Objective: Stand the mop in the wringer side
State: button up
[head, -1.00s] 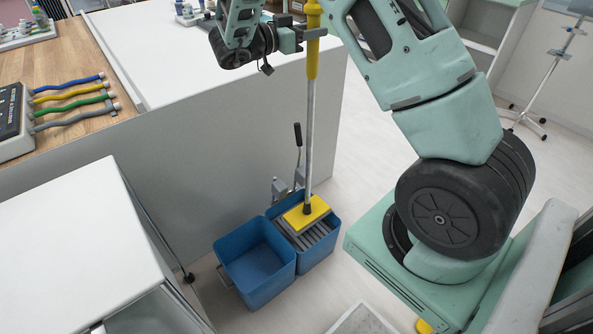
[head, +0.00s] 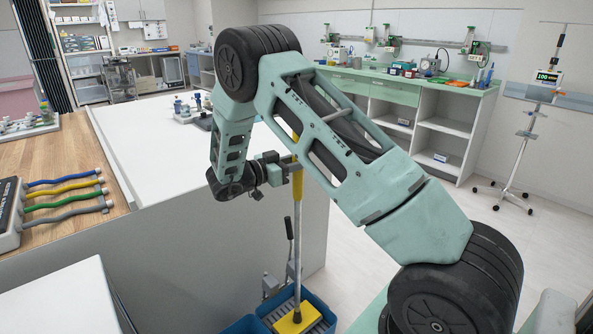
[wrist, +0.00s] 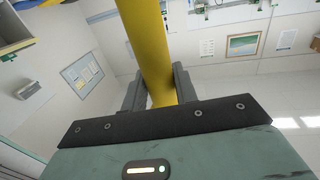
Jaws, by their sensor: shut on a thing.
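The mop stands about upright, with a yellow grip on its handle (head: 297,183), a grey metal shaft and a yellow head (head: 297,318). My gripper (head: 293,166) is shut on the yellow part of the handle. In the wrist view, my gripper's two fingers (wrist: 158,92) press on either side of the yellow handle (wrist: 146,45). I cannot tell whether the head rests on the slats. The bucket's lower part is cut off by the frame.
A white-topped counter (head: 165,165) stands left of the mop, its grey side panel close to the bucket. A wooden table (head: 50,165) with coloured hoses is farther left. The floor (head: 400,205) to the right is clear up to a wheeled stand (head: 520,150).

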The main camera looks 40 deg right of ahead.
jog(key=shift+f, duration=1.1)
jog(key=shift+f, duration=0.15)
jog(key=o, duration=1.1)
